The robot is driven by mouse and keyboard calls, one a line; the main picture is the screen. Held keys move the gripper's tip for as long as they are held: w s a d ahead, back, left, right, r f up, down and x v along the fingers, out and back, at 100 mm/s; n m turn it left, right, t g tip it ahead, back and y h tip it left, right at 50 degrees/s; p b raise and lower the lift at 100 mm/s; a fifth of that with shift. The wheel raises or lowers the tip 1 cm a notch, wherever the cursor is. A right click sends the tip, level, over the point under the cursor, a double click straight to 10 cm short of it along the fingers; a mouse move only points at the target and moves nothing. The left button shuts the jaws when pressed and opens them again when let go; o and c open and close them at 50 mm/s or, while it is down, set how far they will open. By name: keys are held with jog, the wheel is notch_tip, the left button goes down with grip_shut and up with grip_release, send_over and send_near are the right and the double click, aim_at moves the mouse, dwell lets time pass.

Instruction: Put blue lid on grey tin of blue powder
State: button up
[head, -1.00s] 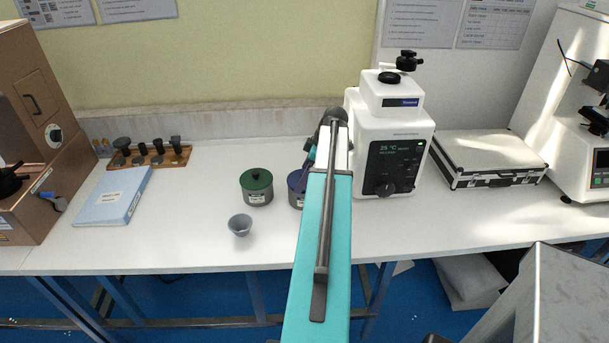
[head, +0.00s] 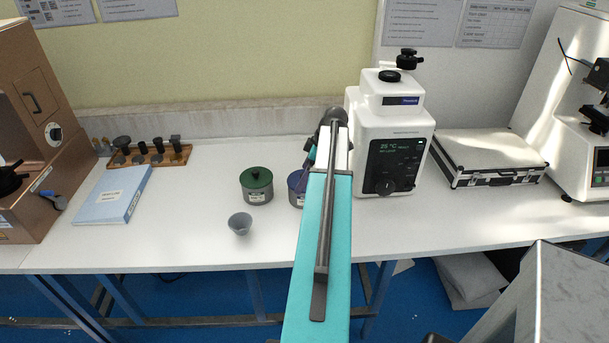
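A grey tin with a blue top (head: 296,196) stands on the white bench, its right part hidden behind my teal arm. I cannot tell whether the blue is the lid or the powder inside. No separate blue lid shows elsewhere on the bench. My arm reaches forward over the bench beside this tin. A small part of the arm's end, my gripper (head: 310,162), shows at the arm's left edge just above and behind the tin. Its fingers are hidden or too small to make out, so its opening and any held thing cannot be told.
A grey tin with a green lid (head: 257,187) stands just left. A small grey cup (head: 240,224) is nearer the front edge. A white instrument (head: 395,140) stands right of the arm, then a silver case (head: 488,160). A blue book (head: 112,196) and wooden rack (head: 150,158) are left.

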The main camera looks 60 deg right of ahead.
dwell(0.4)
jog(key=shift+r, duration=0.2)
jog(key=shift+r+b, duration=0.8)
jog(key=shift+r, duration=0.5)
jog(key=s+a+r+b, duration=0.1)
jog(key=s+a+b, duration=0.2)
jog(key=s+a, duration=0.6)
jog(key=shift+a+r, duration=0.25)
jog(key=shift+a, duration=1.8)
jog(key=shift+s, duration=0.1)
